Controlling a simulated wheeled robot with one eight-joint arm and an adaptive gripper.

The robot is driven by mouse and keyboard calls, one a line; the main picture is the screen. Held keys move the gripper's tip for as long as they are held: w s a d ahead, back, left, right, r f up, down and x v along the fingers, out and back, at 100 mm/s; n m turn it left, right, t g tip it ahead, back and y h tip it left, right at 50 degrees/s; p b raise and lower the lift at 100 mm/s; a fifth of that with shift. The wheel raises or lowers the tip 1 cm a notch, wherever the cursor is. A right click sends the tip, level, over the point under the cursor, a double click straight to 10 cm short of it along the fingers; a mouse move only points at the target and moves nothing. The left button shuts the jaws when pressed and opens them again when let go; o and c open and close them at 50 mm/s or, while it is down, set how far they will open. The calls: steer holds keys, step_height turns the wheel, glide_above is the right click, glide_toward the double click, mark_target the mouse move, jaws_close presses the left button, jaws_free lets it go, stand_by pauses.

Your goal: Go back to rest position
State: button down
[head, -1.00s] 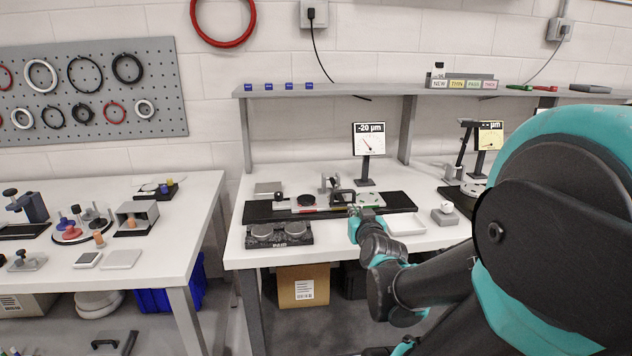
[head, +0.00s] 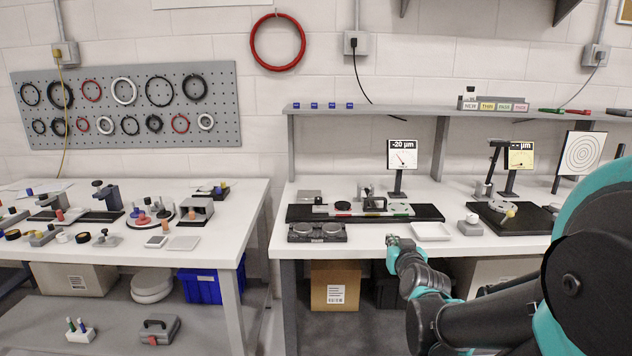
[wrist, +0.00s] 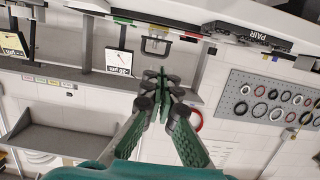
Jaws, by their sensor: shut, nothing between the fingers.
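My gripper (wrist: 160,80) shows in the wrist view with its green fingers drawn together at the tips and nothing between them. In the head view my teal and dark arm reaches in from the lower right. Its far end (head: 394,241) is at the front edge of the right bench (head: 273,238), near the white tray (head: 432,230). The fingers are too small to make out there. The black fixture base (head: 436,213) with its silver clamp parts lies behind on the bench, apart from the arm's end.
The PAIR block (head: 317,232) sits at the bench's front left. A gauge display (head: 402,155) reads -20 µm. A shelf (head: 465,111) spans the back. The left bench (head: 215,258) holds many small parts. A floor gap separates the benches.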

steer(key=s+a+f+g, duration=0.1)
steer(key=s+f+g, duration=1)
steer(key=s+f, duration=0.4)
step_height(320, 180, down, 3)
steer(key=shift+s+a+r+g, duration=0.1)
steer(key=shift+s+a+g, duration=0.15)
steer(key=shift+a+g, duration=0.1)
steer(key=c, duration=2.3)
jaws_free()
